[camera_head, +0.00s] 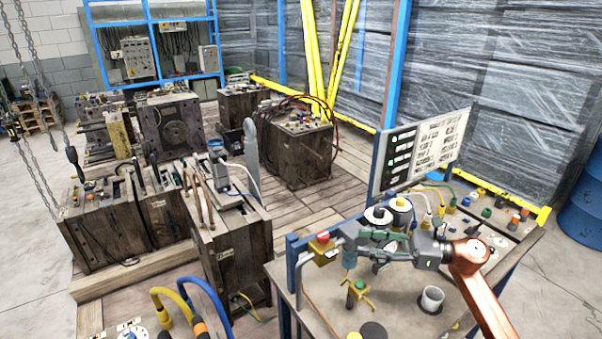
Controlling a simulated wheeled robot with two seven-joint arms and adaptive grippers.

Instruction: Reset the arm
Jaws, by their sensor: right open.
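My right arm comes in from the lower right with a copper-coloured link. Its grey gripper (388,252) points left above the grey workbench (400,307). The gripper is open and I see nothing held between its fingers. A grey fitting with a blue cylinder (349,258) and a red-and-yellow block (322,248) lie just left of the fingers in the picture. Whether they touch the gripper I cannot tell. My left gripper is not in view.
Heavy moulds (160,210) stand on wooden decking at left. Blue and yellow hoses (188,295) loop at the bottom left. A blue drum (583,215) stands far right.

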